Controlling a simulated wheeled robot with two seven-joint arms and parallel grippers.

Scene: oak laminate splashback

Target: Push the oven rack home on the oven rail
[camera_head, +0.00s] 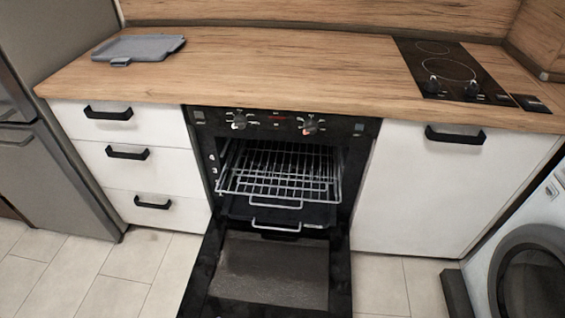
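The oven (200,150) stands under the worktop, with its black door (270,270) folded down open. A silver wire oven rack (278,178) is in the upper part of the cavity. Its front edge, with a looped handle, sticks out a little past the oven front. The rack looks roughly level, and a second wire layer seems to lie close to it. Side rails (222,172) show only faintly at the left of the cavity. A dark tray (280,215) with its own wire handle sits below the rack. Neither of my grippers is in view.
White drawers (125,160) stand left of the oven and a white cabinet (420,200) right of it. A grey board (138,48) lies on the wooden worktop (270,75), with a black hob (455,72) at right. A fridge (60,100) and a washing machine (530,250) flank the units.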

